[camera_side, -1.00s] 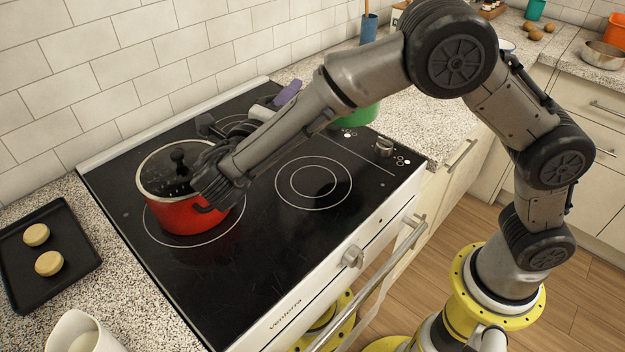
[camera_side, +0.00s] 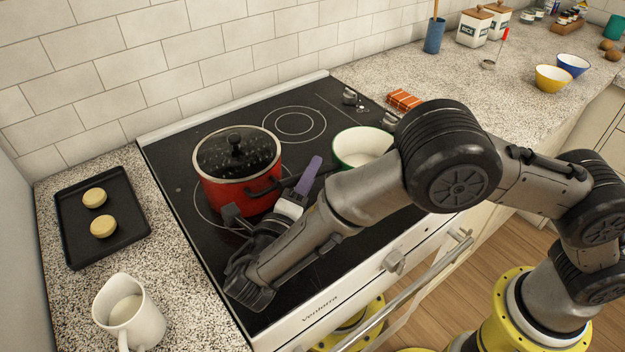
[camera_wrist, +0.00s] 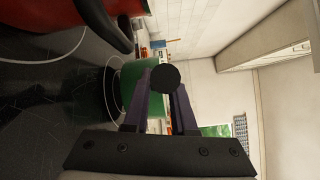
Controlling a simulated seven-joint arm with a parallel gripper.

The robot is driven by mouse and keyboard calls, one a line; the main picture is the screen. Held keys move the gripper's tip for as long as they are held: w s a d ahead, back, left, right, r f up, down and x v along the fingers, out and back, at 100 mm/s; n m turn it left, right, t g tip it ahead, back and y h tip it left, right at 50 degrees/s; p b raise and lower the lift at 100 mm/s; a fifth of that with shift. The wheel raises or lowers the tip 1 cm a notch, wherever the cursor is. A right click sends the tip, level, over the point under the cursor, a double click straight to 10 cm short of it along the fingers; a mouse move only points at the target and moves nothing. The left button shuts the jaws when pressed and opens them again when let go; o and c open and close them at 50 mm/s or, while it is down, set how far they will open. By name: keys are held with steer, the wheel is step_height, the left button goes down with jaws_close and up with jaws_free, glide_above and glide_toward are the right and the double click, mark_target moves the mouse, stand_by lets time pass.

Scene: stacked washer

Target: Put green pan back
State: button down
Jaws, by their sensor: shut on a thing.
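The green pan (camera_side: 362,147) has a green outside and a pale inside. In the side view it shows over the right part of the cooktop, partly behind my arm. My gripper (camera_side: 311,170), with purple fingers, points toward it. In the wrist view the green pan (camera_wrist: 140,88) lies beyond the fingers, and a dark round handle end (camera_wrist: 165,78) sits between them. My gripper (camera_wrist: 163,88) is shut on the pan's handle. I cannot tell whether the pan touches the cooktop.
A red pot (camera_side: 240,190) with a glass lid stands close beside my gripper, its black side handle near my wrist. A baking tray (camera_side: 75,240) and white jug (camera_side: 127,308) are on the left counter. An orange item (camera_side: 404,99) lies right of the cooktop. The back right burner (camera_side: 295,124) is clear.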

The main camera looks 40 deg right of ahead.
steer(key=shift+f, duration=0.95)
steer(key=c, duration=0.7)
jaws_free()
steer(key=shift+s+a, duration=0.15)
steer(key=shift+a, duration=0.1)
steer(key=v, duration=0.7)
